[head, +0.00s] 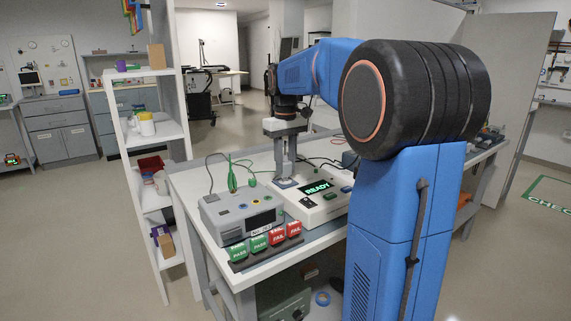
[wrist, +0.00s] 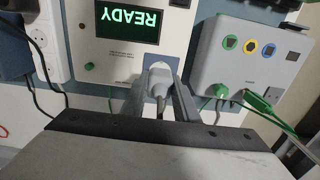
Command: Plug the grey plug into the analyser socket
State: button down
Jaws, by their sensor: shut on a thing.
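The grey plug (wrist: 159,84) is between the two fingers of my gripper (wrist: 158,74), which is shut on it, with its grey cable running back between the fingers. In the head view my gripper (head: 286,174) points down at the rear left of the white unit (head: 322,207) with the lit READY display. I take this unit to be the analyser; it also shows in the wrist view (wrist: 108,60). The plug is over a blue-grey square patch on its top. The socket itself is hidden under the plug and fingers, so I cannot tell whether the plug is in it.
A grey box (head: 226,222) with coloured ports and green leads stands beside the white unit. Green PASS and red FAIL blocks (head: 278,233) sit at the bench's front edge. A white power strip (wrist: 52,42) lies on the unit's other side. Shelves (head: 158,133) stand left of the bench.

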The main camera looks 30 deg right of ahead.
aim_at(285, 156)
jog(key=shift+f, duration=1.15)
dwell(0.4)
dwell(0.4)
jog(key=c, duration=1.3)
grip_release()
jog(key=shift+r, duration=0.1)
notch_tip(285, 156, up, 17)
jog(key=s+a+f+t, duration=0.1)
jog(key=s+a+f, duration=0.4)
jog(key=s, duration=0.2)
jog(key=s+a+f+t, duration=0.1)
jog(key=s+a+f, duration=0.4)
jog(key=s, duration=0.3)
jog(key=s+a+f+t, duration=0.1)
jog(key=s+a+f, duration=0.2)
jog(key=s+f, duration=0.4)
jog(key=s+a+f+t, duration=0.1)
jog(key=s+a+f, duration=0.1)
jog(key=s+f, duration=0.6)
notch_tip(285, 156, down, 3)
jog(key=shift+a+f+t, duration=0.15)
jog(key=shift+a+t, duration=0.25)
